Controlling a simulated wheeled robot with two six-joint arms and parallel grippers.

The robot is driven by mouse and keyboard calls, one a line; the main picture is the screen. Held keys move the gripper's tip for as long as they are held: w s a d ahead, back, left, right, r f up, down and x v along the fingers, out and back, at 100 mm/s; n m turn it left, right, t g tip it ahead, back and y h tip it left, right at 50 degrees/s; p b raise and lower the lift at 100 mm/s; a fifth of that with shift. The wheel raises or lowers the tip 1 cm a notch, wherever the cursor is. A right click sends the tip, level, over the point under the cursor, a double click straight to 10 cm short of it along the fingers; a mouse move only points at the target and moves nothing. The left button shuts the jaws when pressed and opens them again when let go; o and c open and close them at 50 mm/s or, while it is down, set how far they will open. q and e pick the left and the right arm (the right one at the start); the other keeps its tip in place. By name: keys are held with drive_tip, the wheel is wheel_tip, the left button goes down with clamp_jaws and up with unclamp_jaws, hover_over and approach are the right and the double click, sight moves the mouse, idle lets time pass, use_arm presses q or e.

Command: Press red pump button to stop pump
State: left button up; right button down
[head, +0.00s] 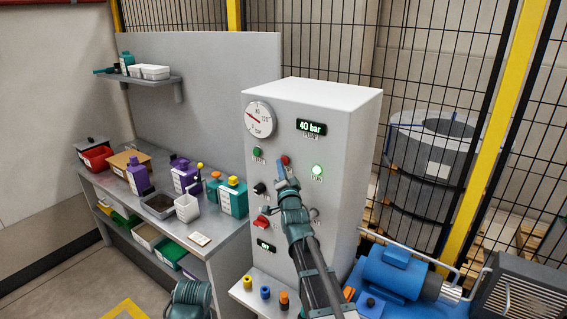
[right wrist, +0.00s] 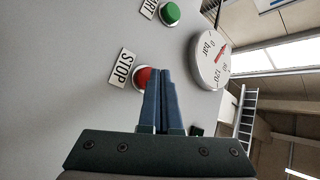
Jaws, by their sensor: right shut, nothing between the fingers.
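The red pump button (head: 285,160) is on the front of the white control cabinet (head: 316,104), right of a green button (head: 257,152). In the right wrist view the red button (right wrist: 141,76) sits beside a STOP label (right wrist: 122,68), partly hidden by my fingers. My right gripper (head: 281,168) is shut and empty, its blue fingertips at the red button's lower edge in the head view. In the right wrist view the fingertips (right wrist: 160,72) overlap the button's right side; I cannot tell whether they touch it. My left gripper is not clearly in view.
The display (head: 311,127) reads 40 bar, and a green lamp (head: 317,170) is lit. A round gauge (head: 259,120), a black knob (head: 259,188) and a red switch (head: 262,222) share the panel. A bench (head: 222,244) with bottles stands left; a blue pump (head: 393,273) is right.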

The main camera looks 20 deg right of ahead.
drive_tip(key=shift+w+d, duration=0.35)
drive_tip(key=shift+d, duration=0.05)
idle(0.9)
drive_tip(key=shift+s, duration=0.1)
drive_tip(key=shift+s+a, duration=0.5)
drive_tip(key=shift+a, duration=0.2)
drive_tip(key=shift+s+a, duration=0.8)
drive_tip(key=shift+a, duration=0.2)
drive_tip(key=shift+s+a, duration=0.75)
drive_tip(key=shift+a, duration=0.2)
